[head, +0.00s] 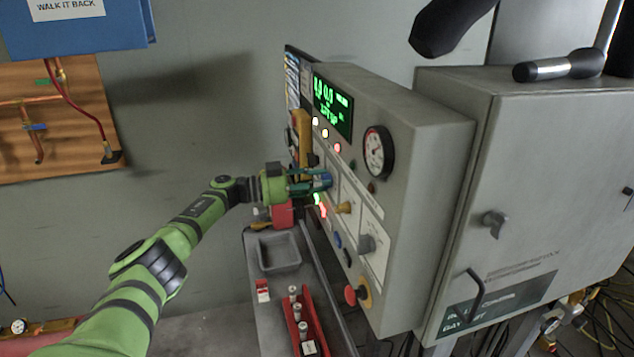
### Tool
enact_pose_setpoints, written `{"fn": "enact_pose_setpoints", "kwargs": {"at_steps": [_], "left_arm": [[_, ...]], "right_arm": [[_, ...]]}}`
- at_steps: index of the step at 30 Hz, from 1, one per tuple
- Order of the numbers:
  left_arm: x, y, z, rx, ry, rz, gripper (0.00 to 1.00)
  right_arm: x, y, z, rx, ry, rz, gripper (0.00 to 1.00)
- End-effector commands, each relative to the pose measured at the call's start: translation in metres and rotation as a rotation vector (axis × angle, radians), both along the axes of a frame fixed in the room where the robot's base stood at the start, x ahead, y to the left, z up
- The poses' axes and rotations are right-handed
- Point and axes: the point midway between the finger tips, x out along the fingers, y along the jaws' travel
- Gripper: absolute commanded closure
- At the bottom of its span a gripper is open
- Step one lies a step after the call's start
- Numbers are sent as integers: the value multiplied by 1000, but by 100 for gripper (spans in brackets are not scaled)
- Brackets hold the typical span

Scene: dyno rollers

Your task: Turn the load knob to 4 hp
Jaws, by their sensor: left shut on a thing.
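A grey control panel box (410,130) stands in the middle, seen at a steep angle. The knob labels and pointer are too small to read, so I cannot tell the setting. A green display (333,103) is lit at the panel's top. My right gripper is not in view.
A round gauge (377,152) and a red emergency button (351,294) are on the panel. Below is a shelf with a grey tray (279,252) and a red holder (313,325). A large grey cabinet (550,160) stands right.

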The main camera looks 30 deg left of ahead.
Motion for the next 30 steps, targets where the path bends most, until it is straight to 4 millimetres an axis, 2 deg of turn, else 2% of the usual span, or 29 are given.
{"fn": "enact_pose_setpoints", "kwargs": {"at_steps": [1,2,3,4,13,17,30], "left_arm": [[0,-1,0,-3,0,-3,99],[0,-1,0,-3,0,-3,62],[0,-1,0,-3,0,-3,46],[0,-1,0,-3,0,-3,42],[0,0,0,-1,-1,-1,42],[-6,6,0,0,0,1,42],[-68,65,0,1,2,1,42]], "right_arm": [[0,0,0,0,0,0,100],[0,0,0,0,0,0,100],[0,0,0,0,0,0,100],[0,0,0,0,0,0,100],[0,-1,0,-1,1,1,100],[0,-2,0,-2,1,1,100],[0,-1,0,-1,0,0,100]]}}
